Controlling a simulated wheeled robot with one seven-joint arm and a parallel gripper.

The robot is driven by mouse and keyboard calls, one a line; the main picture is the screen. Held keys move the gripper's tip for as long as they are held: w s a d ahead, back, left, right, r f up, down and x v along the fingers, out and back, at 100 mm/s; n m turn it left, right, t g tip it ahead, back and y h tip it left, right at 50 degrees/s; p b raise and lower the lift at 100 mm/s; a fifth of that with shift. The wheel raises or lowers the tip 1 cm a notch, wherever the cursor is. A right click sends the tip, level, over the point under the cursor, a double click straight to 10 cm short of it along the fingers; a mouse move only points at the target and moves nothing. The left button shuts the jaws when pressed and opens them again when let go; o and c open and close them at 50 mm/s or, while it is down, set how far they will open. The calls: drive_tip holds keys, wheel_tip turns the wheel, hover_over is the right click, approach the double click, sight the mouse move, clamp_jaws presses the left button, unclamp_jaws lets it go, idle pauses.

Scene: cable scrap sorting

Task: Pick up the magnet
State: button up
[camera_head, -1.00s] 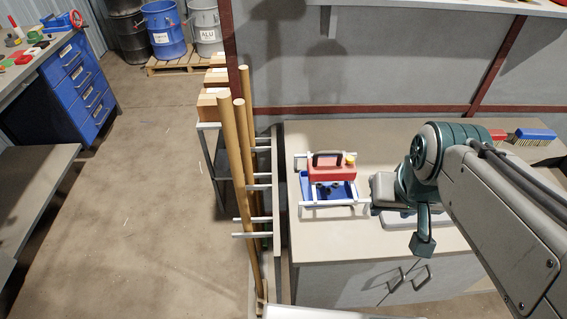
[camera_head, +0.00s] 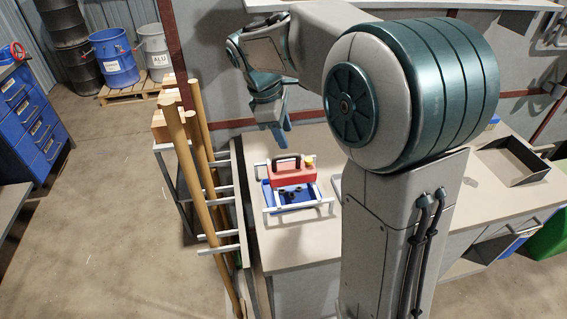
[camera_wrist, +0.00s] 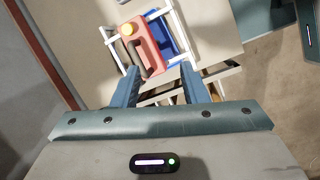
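The magnet (camera_head: 291,171) appears to be the red block with a black handle and a yellow knob. It sits above a blue tray (camera_head: 268,200) within a white frame (camera_head: 318,203) on the bench. It also shows in the wrist view (camera_wrist: 147,45), between and beyond my fingers. My gripper (camera_head: 282,146) hangs above and behind the magnet in the head view, apart from it. In the wrist view my gripper (camera_wrist: 160,68) has its two blue fingers spread wide, with nothing held. The fingertips are small and partly edge-on in the head view.
The bench top (camera_head: 285,247) is clear in front of the frame. Wooden poles (camera_head: 180,170) stand in a rack at its left end. A grey wall (camera_head: 225,90) rises behind. An open dark tray (camera_head: 512,160) lies at the right.

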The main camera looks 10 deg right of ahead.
sight(292, 157)
drive_tip(key=w+a+f+n+h, duration=0.1)
drive_tip(key=w+a+f+n, duration=0.1)
drive_tip(key=w+f+n, duration=0.35)
drive_tip(key=shift+m+g, duration=0.3)
drive_tip(key=shift+m, duration=0.25)
drive_tip(key=x, duration=0.2)
drive_tip(key=w+x, duration=0.1)
drive_tip(key=x, duration=0.3)
drive_tip(key=shift+w+d+f+b, duration=0.1)
drive_tip(key=shift+w+d+b, duration=0.1)
drive_tip(key=shift+d+b, duration=0.15)
drive_tip(key=x, duration=0.2)
drive_tip(key=d+p+x, duration=0.1)
drive_tip(key=x, duration=0.1)
drive_tip(key=shift+d+f, duration=0.3)
drive_tip(key=shift+f, duration=0.25)
clamp_jaws()
drive_tip(key=shift+r, duration=0.1)
